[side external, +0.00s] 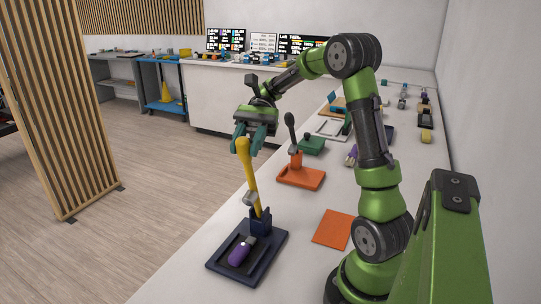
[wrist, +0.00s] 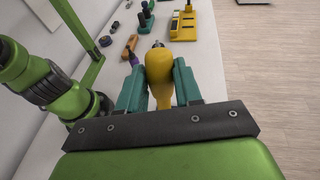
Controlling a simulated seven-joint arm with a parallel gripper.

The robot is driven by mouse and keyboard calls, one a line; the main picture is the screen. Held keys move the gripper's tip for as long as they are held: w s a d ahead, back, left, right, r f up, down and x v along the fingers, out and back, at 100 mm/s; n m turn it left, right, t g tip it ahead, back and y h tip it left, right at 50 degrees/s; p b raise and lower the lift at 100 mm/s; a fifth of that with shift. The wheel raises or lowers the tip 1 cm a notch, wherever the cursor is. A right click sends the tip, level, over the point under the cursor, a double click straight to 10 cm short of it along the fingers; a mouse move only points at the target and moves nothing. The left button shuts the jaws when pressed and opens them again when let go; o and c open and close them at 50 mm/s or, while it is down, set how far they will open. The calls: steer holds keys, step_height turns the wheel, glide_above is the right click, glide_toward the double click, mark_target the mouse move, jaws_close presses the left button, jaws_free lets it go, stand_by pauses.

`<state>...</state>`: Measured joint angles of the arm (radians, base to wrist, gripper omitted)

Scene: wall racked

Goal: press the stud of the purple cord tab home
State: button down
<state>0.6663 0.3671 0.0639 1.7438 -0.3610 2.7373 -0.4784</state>
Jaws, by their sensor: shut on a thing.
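The purple cord tab (side external: 238,254) lies on the dark navy tray-like base (side external: 217,263) of a small lever press, near the front of the bench. A grey piece sits at its far end, by the press post (side external: 260,219). The press's yellow lever (side external: 250,178) stands raised, nearly upright, with a grey metal part low on it. My gripper (side external: 249,141) is at the lever's top end, its teal fingers shut on the yellow handle. In the wrist view, the yellow handle (wrist: 160,73) lies between the fingers and hides the tab.
An orange sheet (side external: 334,229) lies right of the press. An orange press (side external: 302,178) with a dark lever stands behind it, and a green block (side external: 312,144) farther back. More small items line the bench along the wall. The bench's left edge is close to the navy press.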

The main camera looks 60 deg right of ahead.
steer(key=shift+w+d+r+y, duration=0.1)
steer(key=shift+d+y, duration=0.2)
steer(key=shift+d, duration=0.15)
steer(key=c, duration=0.8)
jaws_free()
steer(key=shift+o, duration=0.2)
